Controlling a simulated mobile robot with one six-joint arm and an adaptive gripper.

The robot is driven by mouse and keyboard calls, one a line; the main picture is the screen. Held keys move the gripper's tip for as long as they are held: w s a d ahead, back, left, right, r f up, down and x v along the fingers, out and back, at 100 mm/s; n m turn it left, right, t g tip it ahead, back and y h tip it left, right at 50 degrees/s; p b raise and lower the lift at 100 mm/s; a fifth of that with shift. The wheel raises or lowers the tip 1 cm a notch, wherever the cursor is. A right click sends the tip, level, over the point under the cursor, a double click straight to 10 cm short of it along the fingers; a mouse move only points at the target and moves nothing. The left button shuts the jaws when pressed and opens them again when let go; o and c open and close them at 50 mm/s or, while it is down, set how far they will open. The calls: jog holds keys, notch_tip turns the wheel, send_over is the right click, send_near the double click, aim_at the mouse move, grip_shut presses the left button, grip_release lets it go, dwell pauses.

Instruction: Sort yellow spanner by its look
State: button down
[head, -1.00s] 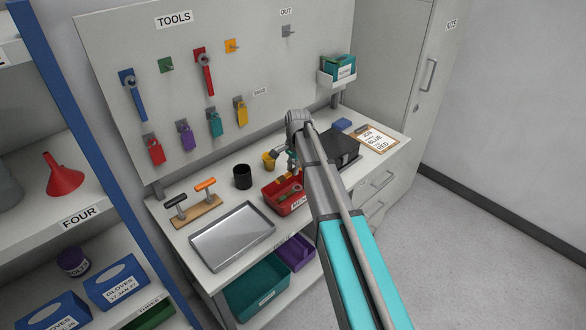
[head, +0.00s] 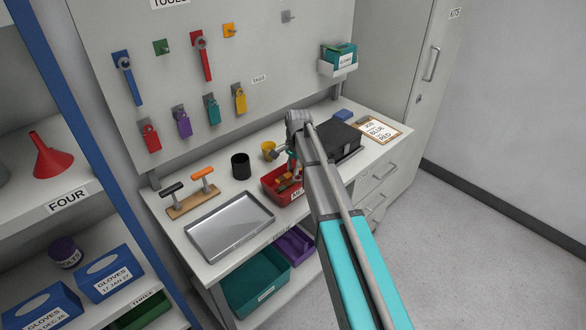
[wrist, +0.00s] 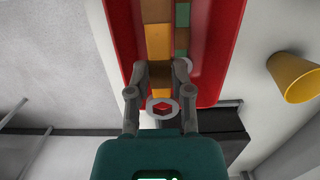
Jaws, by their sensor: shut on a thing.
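My gripper (wrist: 163,72) is shut on the yellow spanner (wrist: 158,42) inside the red bin (wrist: 230,40). The spanner's yellow handle runs away between the fingertips, and a grey ring end (wrist: 151,107) lies between the fingers, with red showing through its hole. A green piece and another grey ring (wrist: 188,66) lie beside it in the bin. In the head view my gripper (head: 294,174) reaches down into the red bin (head: 270,195) on the bench, and my arm hides part of it. The board holds a blue spanner (head: 127,78), a red spanner (head: 202,58) and an orange-backed hook (head: 229,30) that is empty.
A green-backed hook (head: 161,47) and a grey hook (head: 288,16) are also empty. A metal tray (head: 230,226), black cup (head: 241,166), yellow cup (head: 268,150), black box (head: 337,141) and clipboard (head: 383,130) crowd the bench. Padlocks hang low on the board.

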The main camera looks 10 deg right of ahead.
aim_at(293, 183)
jog(key=shift+f+b, duration=3.75)
jog(key=shift+f, duration=0.2)
jog(key=shift+c, duration=2.2)
grip_release()
jog(key=o, duration=0.4)
jog(key=shift+o, duration=0.2)
jog(key=shift+r, duration=0.15)
jog(key=shift+r+p, duration=1.85)
jog(key=shift+p, duration=0.15)
jog(key=shift+r, duration=0.1)
